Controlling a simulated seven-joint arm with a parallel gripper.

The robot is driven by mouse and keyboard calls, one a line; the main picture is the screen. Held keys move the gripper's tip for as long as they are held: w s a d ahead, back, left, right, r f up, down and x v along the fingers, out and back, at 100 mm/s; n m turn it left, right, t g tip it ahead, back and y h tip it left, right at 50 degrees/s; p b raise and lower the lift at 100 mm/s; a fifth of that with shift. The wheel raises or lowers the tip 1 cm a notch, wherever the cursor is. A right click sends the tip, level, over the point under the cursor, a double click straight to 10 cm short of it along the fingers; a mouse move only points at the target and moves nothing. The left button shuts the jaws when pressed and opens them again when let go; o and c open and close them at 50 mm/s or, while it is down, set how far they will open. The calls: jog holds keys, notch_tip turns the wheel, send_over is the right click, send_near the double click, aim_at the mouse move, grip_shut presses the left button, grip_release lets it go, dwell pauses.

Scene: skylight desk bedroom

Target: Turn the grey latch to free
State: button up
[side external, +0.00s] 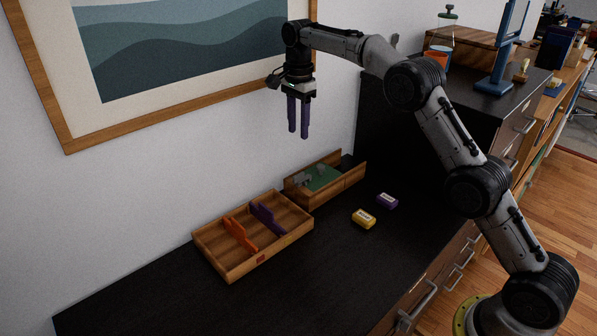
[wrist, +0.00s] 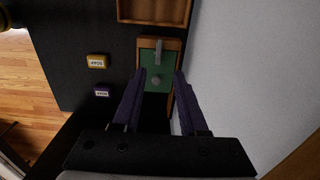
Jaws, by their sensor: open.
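The grey latch (wrist: 158,52) is a small grey bar on a green panel (wrist: 147,60) inside a wooden box. In the wrist view it lies roughly along the panel's length, with a rounded grey piece (wrist: 156,81) near it. In the side view the grey parts (side external: 304,179) sit at the left end of the green panel (side external: 324,177), too small to tell apart. My gripper (side external: 299,134) is open and empty, pointing down well above the box. In the wrist view my gripper's fingertips (wrist: 160,73) frame the lower part of the panel.
A wooden tray (side external: 225,273) with an orange piece (side external: 240,236) and a purple piece (side external: 268,218) stands left of the box. A yellow block (side external: 363,218) and a purple block (side external: 387,201) lie in front on the black desk (side external: 330,270). The wall and framed picture (side external: 180,45) are close behind.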

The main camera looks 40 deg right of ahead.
aim_at(299, 174)
notch_tip(299, 174, down, 14)
jog(key=shift+f, duration=0.1)
dwell(0.5)
jog(key=shift+c, duration=0.3)
grip_shut()
